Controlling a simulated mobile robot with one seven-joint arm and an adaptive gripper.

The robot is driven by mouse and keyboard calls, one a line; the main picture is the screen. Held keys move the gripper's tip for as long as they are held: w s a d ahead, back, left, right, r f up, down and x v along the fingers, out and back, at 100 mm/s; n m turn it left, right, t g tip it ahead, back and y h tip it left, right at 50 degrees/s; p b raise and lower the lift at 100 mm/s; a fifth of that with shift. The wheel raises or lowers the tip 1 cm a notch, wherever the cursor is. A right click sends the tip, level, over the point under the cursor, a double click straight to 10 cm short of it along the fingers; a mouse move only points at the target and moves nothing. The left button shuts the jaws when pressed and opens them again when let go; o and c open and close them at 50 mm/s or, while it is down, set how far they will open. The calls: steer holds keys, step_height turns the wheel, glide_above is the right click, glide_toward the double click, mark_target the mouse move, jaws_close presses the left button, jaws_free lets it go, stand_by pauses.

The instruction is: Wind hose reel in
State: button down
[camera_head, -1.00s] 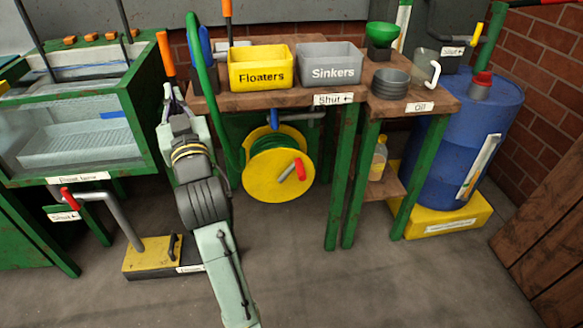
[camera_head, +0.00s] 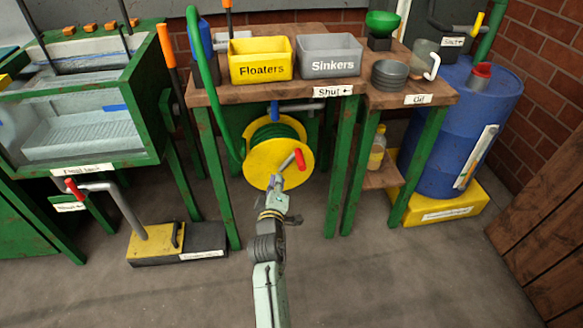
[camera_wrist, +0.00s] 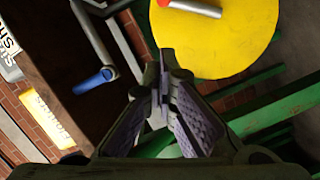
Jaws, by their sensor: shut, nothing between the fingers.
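The hose reel has a yellow disc (camera_head: 262,167) under the bench, with green hose (camera_head: 277,132) wound behind it. A crank with a red grip (camera_head: 300,159) sticks out from its face. My gripper (camera_head: 278,184) overlaps the disc's lower edge in the head view, just below the crank; contact cannot be told. In the wrist view my gripper (camera_wrist: 163,80) is shut and empty. The yellow disc (camera_wrist: 215,45) lies beyond the fingers at the top, with the crank's grey part (camera_wrist: 198,7) and a bit of red grip (camera_wrist: 163,3) cut by the frame edge.
A blue valve handle (camera_wrist: 93,80) on a grey pipe is left of the fingers in the wrist view. Green bench legs (camera_head: 340,170) stand right of the reel. A foot pump (camera_head: 160,242) is on the floor at left. The floor in front is mostly clear.

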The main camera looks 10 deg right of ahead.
steer(key=w+d+f+p, duration=0.2)
steer(key=w+d, duration=0.3)
steer(key=w, duration=0.2)
steer(key=shift+w+f, duration=0.2)
steer(key=shift+f, duration=0.05)
steer(key=shift+d, duration=0.2)
steer(key=shift+d+f+m, duration=0.1)
steer(key=shift+d+m, duration=0.2)
steer(key=shift+d+p, duration=0.15)
steer(key=shift+p, duration=0.15)
